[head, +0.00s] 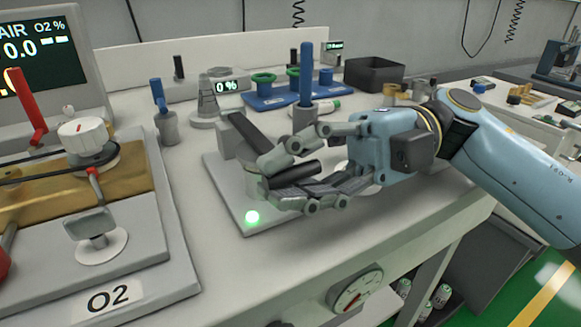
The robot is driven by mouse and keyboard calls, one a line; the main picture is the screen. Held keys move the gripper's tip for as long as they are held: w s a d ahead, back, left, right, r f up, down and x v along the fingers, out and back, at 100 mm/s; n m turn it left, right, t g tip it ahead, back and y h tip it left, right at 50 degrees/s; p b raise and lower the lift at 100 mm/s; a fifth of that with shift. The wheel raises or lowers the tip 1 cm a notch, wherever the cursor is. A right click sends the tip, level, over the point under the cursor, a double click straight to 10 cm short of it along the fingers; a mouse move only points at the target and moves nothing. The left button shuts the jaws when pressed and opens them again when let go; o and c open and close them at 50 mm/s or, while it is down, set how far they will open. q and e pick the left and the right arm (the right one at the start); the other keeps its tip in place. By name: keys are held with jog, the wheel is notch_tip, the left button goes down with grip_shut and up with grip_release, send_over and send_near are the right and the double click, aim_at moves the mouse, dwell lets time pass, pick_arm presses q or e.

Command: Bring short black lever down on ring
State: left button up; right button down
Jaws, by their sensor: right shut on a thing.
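The short black lever (296,174) is low over a pale grey plate (222,187), nearly level, with its end between the fingers of my right gripper (296,172). That gripper comes in from the right and is shut on the lever. A pale round part (253,186), perhaps the ring, shows just left of the fingers; the fingers hide where it meets the lever. A green light (252,217) glows at the plate's front corner. A dark sloping bar (245,132) stands behind, by a grey block. My left gripper is not in view.
An O2 panel (150,275) with a red lever (27,105) stands at the left. Behind the plate are an upright blue handle (306,75), a blue tray (275,97) and a black bin (374,73). The bench's front edge is near, with a gauge (357,290) below.

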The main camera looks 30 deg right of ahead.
jog(key=shift+s+f, duration=0.1)
jog(key=shift+f, duration=0.1)
jog(key=c, duration=1.3)
grip_release()
jog(key=shift+c, duration=0.2)
jog(key=shift+r, duration=0.15)
notch_tip(320, 180, up, 10)
jog(key=shift+f, duration=0.1)
